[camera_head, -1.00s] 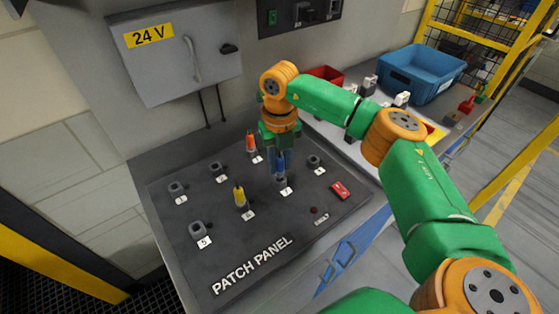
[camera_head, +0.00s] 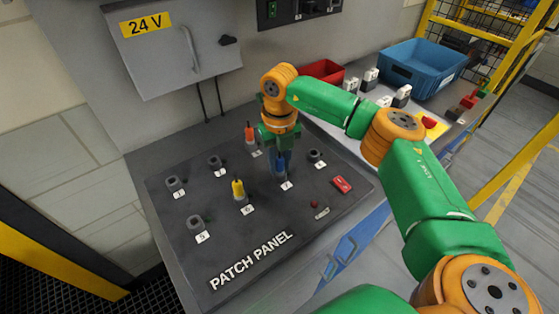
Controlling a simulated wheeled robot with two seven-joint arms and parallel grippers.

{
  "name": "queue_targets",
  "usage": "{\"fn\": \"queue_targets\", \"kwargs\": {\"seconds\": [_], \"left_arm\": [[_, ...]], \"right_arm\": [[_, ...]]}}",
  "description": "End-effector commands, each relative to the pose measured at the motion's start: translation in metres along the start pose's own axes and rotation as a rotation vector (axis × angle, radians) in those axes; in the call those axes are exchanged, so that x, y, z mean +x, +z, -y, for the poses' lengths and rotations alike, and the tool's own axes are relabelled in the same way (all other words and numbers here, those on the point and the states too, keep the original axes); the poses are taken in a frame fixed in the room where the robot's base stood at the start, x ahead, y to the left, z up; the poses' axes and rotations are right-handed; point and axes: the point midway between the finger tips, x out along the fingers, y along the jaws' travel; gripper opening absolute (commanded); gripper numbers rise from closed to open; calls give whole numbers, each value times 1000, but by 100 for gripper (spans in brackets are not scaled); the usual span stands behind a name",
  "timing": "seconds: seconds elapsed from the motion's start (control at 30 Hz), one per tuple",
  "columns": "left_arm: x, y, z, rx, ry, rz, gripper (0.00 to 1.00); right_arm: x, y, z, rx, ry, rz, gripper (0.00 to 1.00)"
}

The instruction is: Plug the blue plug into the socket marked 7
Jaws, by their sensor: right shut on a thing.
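The blue plug (camera_head: 281,168) is upright between the fingers of my right gripper (camera_head: 279,157), which is shut on it. Its lower end meets the socket behind a white label (camera_head: 286,186) that looks like 7. I cannot tell how deep the plug sits, as the fingers and plug hide most of that socket. The dark patch panel (camera_head: 165,221) bears several sockets with white number labels. A yellow plug (camera_head: 238,188) stands in a socket to the left, and an orange plug (camera_head: 250,134) stands in one behind. My left gripper is not in view.
Empty sockets (camera_head: 195,222) stand at the panel's left, and one (camera_head: 316,156) is right of the blue plug. A red switch (camera_head: 342,185) is at the panel's right. A red bin (camera_head: 322,71) and a blue bin (camera_head: 423,68) stand beyond. A grey 24 V cabinet (camera_head: 172,60) overhangs behind.

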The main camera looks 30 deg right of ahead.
Motion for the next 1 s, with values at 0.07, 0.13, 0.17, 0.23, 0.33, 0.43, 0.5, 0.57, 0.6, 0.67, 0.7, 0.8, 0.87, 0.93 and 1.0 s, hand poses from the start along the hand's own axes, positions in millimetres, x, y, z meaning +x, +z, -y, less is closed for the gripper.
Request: {"fn": "queue_targets", "kwargs": {"seconds": [0.07,0.13,0.17,0.23,0.33,0.43,0.5,0.57,0.6,0.67,0.7,0.8,0.87,0.93,1.0], "left_arm": [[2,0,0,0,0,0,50],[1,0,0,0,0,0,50],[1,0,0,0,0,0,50],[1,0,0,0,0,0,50],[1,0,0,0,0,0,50],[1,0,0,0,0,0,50],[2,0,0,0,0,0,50],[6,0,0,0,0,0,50],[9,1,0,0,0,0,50],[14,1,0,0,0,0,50],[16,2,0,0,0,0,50],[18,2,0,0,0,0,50],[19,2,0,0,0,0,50],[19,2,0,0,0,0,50],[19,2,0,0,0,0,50]], "right_arm": [[4,-1,0,0,0,-3,0],[2,0,0,0,0,-2,45],[2,0,0,0,0,-2,53],[2,0,0,0,0,-2,64],[2,0,0,0,0,-2,64],[2,0,0,0,0,-2,64],[1,0,0,0,0,-1,64],[-5,1,0,0,1,3,64],[-12,1,0,0,2,3,64],[-26,1,0,1,2,5,64],[-35,1,0,1,1,5,64],[-55,1,-1,1,2,3,64],[-62,0,0,0,1,1,64],[-67,0,0,-1,0,-1,64],[-69,0,0,-1,-1,-2,64]]}}
